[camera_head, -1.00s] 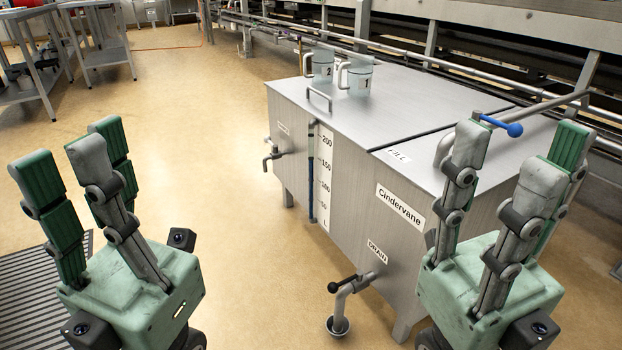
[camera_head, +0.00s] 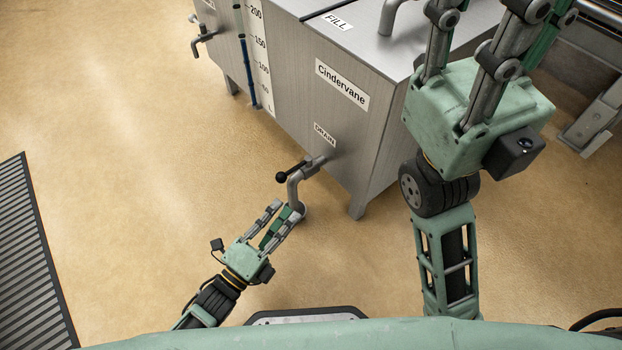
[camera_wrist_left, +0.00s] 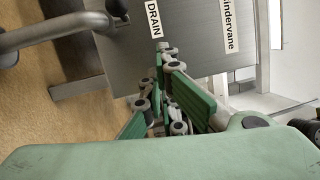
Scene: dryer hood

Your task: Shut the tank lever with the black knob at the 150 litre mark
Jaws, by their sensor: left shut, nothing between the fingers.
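The steel Cindervane tank (camera_head: 300,60) stands at top centre. Its DRAIN pipe (camera_head: 294,186) bends down low on the front. A lever with a black knob (camera_head: 281,177) sticks out to the left from the valve there. The knob also shows at the top of the left wrist view (camera_wrist_left: 117,8). My left gripper (camera_head: 285,211) is shut and empty, with its fingertips just below the knob, beside the pipe. Contact cannot be told. The level gauge (camera_head: 247,70) shows a blue column reaching about the 150 mark. My right gripper (camera_head: 486,55) is raised at upper right, its fingers spread, tips out of frame.
Another tap (camera_head: 204,37) sticks out from the tank's left part. The FILL label (camera_head: 338,23) is on the tank top. A dark floor grating (camera_head: 32,260) lies at left. The floor between grating and tank is clear.

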